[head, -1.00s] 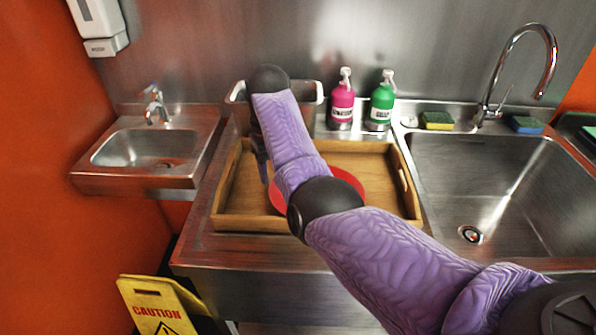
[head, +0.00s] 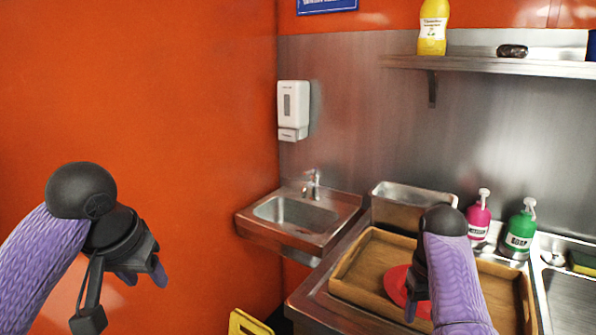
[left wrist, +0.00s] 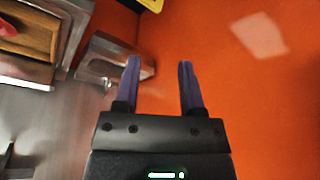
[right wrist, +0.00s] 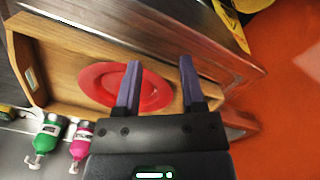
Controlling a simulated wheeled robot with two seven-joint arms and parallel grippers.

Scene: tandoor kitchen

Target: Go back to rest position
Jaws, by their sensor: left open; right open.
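My left gripper (head: 143,274) is raised in front of the orange wall at the left of the head view. In the left wrist view its two fingers (left wrist: 160,85) are apart with nothing between them. My right gripper (head: 416,305) hangs over the wooden tray in the head view, partly hidden by its own arm. In the right wrist view its fingers (right wrist: 158,85) are apart and empty, with the red plate (right wrist: 112,88) behind them. The plate (head: 397,285) lies in the wooden tray (head: 365,255) on the steel counter.
A small hand sink (head: 295,214) is on the left, below a soap dispenser (head: 293,108). A steel container (head: 400,205), a pink bottle (head: 478,220) and a green bottle (head: 519,235) stand behind the tray. A yellow caution sign (head: 245,322) stands on the floor.

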